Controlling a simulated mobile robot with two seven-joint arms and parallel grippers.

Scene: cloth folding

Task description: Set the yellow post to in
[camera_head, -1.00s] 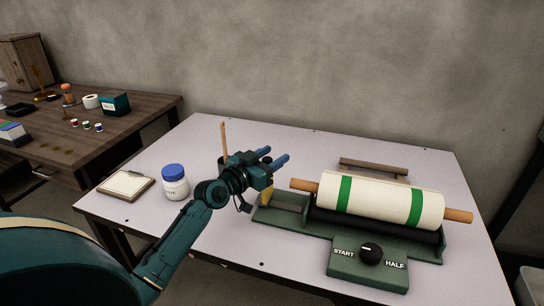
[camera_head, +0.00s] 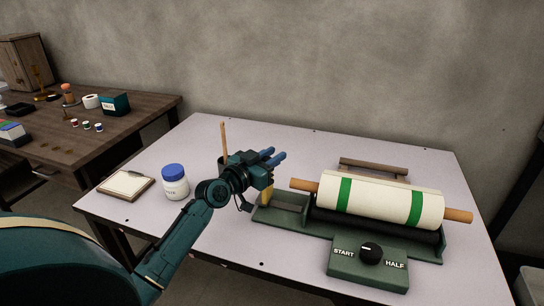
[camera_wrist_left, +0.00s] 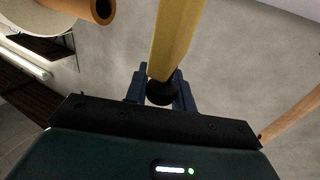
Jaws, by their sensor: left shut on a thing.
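The yellow post (camera_head: 267,192) stands at the left end of the green roller machine (camera_head: 278,217), mostly hidden behind my left gripper in the head view. In the left wrist view the yellow post (camera_wrist_left: 176,38) runs up out of the picture, with a black round knob (camera_wrist_left: 161,93) at its near end. My left gripper (camera_head: 274,157) is above the machine's left end. In the wrist view its blue fingers (camera_wrist_left: 161,84) are shut on the post at the knob. My right gripper is not in view.
A cream roll with green bands (camera_head: 380,200) lies on the machine, its wooden rod end close right of my gripper. A dial (camera_head: 370,252) marked START and HALF is in front.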

